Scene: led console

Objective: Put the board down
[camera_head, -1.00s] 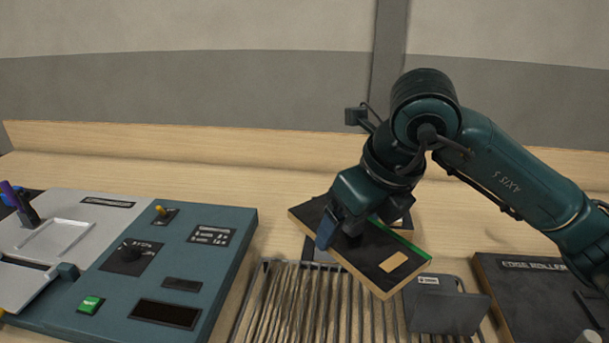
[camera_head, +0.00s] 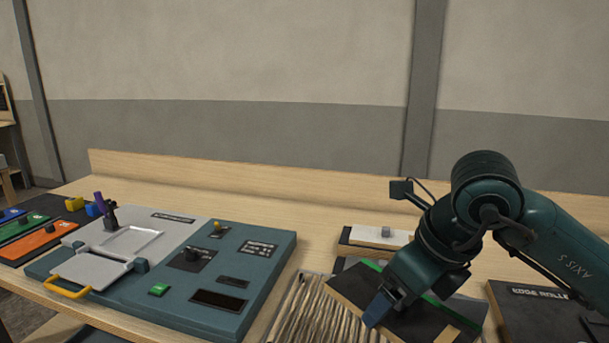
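The board (camera_head: 425,322) is a dark flat panel with a light wooden edge and a green strip along its far side. My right gripper (camera_head: 382,304) is shut on it, with a blue fingertip over its dark face. The board is tilted in the picture and hangs over the slatted rack (camera_head: 292,318); its near part is cut off by the picture's bottom edge. I cannot tell whether it touches the rack. My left gripper is not in view.
A blue-grey console (camera_head: 262,262) with a pale plate, yellow handle (camera_head: 68,288) and green button stands left. A white block (camera_head: 375,237) lies behind the board. A dark edge roller panel (camera_head: 530,312) is at right. Bare wood shows behind the console.

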